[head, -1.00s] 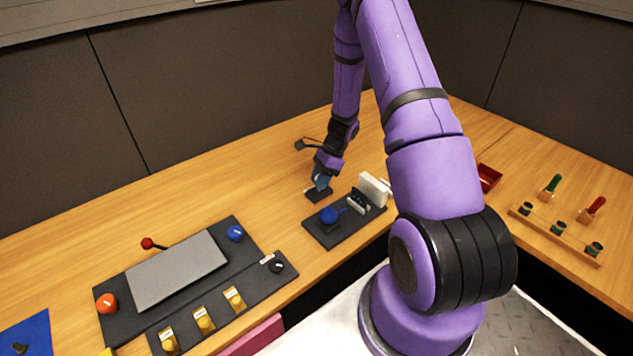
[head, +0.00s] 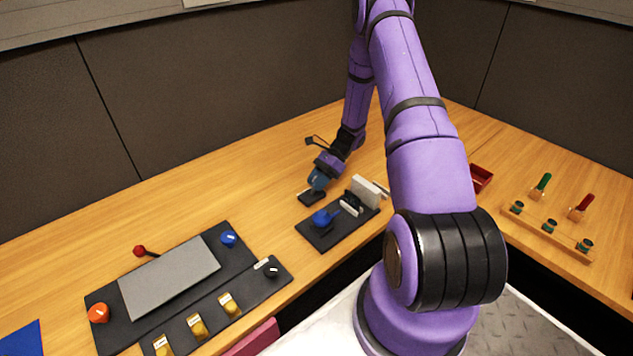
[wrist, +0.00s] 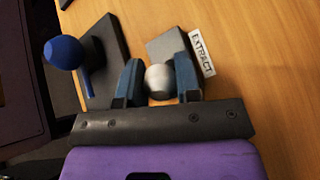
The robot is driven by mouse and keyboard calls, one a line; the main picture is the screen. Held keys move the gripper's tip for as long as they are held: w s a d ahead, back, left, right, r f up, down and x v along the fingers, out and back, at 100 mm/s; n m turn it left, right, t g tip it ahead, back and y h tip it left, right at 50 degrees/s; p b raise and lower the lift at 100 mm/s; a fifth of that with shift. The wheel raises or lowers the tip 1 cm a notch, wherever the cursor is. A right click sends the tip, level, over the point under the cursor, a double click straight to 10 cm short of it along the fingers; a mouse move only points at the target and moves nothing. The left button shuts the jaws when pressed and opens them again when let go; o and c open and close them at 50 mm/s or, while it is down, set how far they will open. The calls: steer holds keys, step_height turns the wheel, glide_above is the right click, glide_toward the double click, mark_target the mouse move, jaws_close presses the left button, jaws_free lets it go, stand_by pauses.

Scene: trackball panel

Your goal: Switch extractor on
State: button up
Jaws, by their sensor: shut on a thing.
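The extractor switch shows in the wrist view as a small dark base (wrist: 163,44) beside a white label (wrist: 202,52) reading EXTRACT. A pale, rounded silver knob (wrist: 159,80) stands between my blue fingers. My gripper (wrist: 160,84) is shut on this knob, one finger on each side. In the head view my gripper (head: 317,184) is tilted, low over the dark switch base (head: 312,198). The knob is hidden there, and I cannot tell the lever's position.
A dark plate (head: 318,239) with a blue ball (head: 322,218) and a white block (head: 366,190) stands close by. A trackball panel (head: 100,322) with knobs and yellow switches is at left. A rack (head: 548,233) and red tray (head: 481,178) are at right.

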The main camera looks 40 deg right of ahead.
steer(key=o, duration=0.9)
steer(key=v, duration=1.1)
steer(key=shift+f, duration=0.1)
